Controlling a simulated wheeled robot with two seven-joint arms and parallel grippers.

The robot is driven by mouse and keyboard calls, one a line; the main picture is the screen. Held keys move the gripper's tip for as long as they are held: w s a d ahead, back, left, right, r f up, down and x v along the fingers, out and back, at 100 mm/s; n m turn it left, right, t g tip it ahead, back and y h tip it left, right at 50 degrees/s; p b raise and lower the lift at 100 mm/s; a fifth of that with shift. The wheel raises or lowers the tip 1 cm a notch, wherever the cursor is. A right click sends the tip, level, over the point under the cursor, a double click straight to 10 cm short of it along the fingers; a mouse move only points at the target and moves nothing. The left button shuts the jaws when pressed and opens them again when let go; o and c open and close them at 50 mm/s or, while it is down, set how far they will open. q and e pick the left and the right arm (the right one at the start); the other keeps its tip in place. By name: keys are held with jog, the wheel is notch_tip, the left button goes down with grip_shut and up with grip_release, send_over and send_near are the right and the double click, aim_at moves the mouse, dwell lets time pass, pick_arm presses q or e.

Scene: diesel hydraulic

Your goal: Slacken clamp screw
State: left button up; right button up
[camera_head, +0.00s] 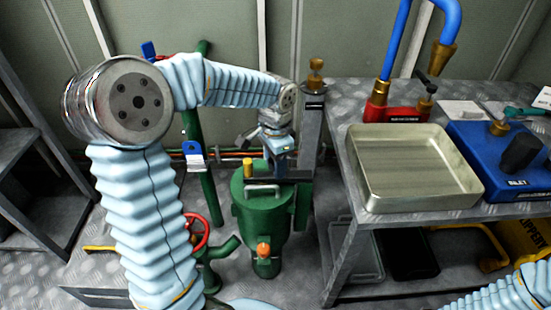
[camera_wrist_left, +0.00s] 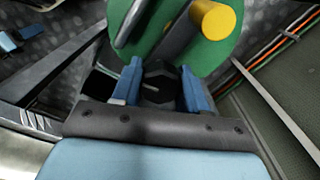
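A green canister (camera_head: 262,218) with a lid handle and a brass-yellow cap (camera_head: 247,168) stands left of the workbench. My left gripper (camera_head: 277,150) points down at the back edge of its lid. In the left wrist view a dark knob (camera_wrist_left: 160,84), apparently the clamp screw, sits beside the green lid (camera_wrist_left: 165,48). My left gripper's blue fingers (camera_wrist_left: 160,72) stand apart on either side of the knob; contact is not clear. In the head view my gripper hides this knob. My right arm enters at the bottom right; its gripper is out of view.
The workbench on the right holds a metal tray (camera_head: 412,163), a blue box (camera_head: 500,158) and a red base with a blue hose (camera_head: 393,108). A red handwheel (camera_head: 197,231) and green pipes stand left of the canister. A metal post (camera_head: 312,125) stands close behind my gripper.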

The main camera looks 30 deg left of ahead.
pick_arm(q)
jog(key=shift+c, duration=1.1)
jog(key=n, duration=1.5)
jog(key=shift+n, duration=0.3)
jog(key=o, duration=1.1)
